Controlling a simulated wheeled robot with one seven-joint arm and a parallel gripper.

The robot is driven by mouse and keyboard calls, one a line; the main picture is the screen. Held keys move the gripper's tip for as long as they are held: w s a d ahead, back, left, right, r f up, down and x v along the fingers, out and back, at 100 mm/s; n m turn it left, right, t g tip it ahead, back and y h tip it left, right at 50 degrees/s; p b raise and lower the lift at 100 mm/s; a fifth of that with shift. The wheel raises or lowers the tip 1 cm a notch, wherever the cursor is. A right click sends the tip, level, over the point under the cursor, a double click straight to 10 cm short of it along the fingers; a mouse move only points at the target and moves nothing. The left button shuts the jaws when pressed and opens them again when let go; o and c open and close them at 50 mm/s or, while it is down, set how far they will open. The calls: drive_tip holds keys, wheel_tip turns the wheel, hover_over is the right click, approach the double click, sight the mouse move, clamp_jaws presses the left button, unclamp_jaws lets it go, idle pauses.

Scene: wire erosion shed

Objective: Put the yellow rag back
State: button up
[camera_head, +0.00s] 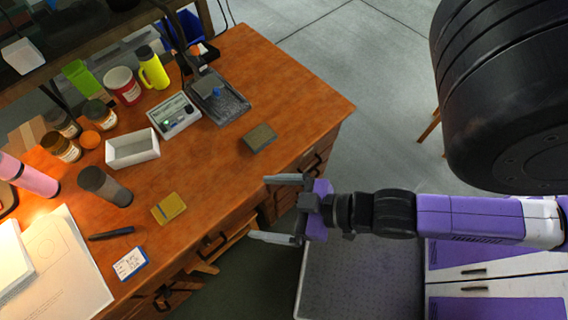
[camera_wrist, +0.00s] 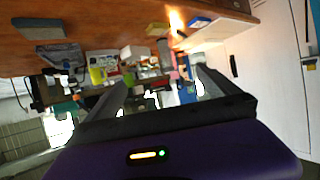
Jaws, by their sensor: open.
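The yellow rag (camera_head: 168,208) seems to be the small, flat yellow piece lying on the wooden desk, near its front edge. It also shows as a small yellow patch in the wrist view (camera_wrist: 157,29). My gripper (camera_head: 262,208) is open and empty, with its two fingers pointing left toward the desk. It is to the right of the rag, beyond the desk's front edge, and apart from it. In the wrist view my gripper (camera_wrist: 165,85) shows its two spread fingers with nothing held between them.
Jars, a yellow bottle (camera_head: 153,70) and a grey device (camera_head: 174,115) stand farther back.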

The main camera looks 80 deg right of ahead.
drive_tip(key=s+a+r+t, duration=0.1)
drive_tip(key=s+r, duration=0.2)
drive_tip(key=r, duration=0.5)
drive_tip(key=shift+s+t, duration=0.2)
drive_tip(key=shift+t, duration=0.2)
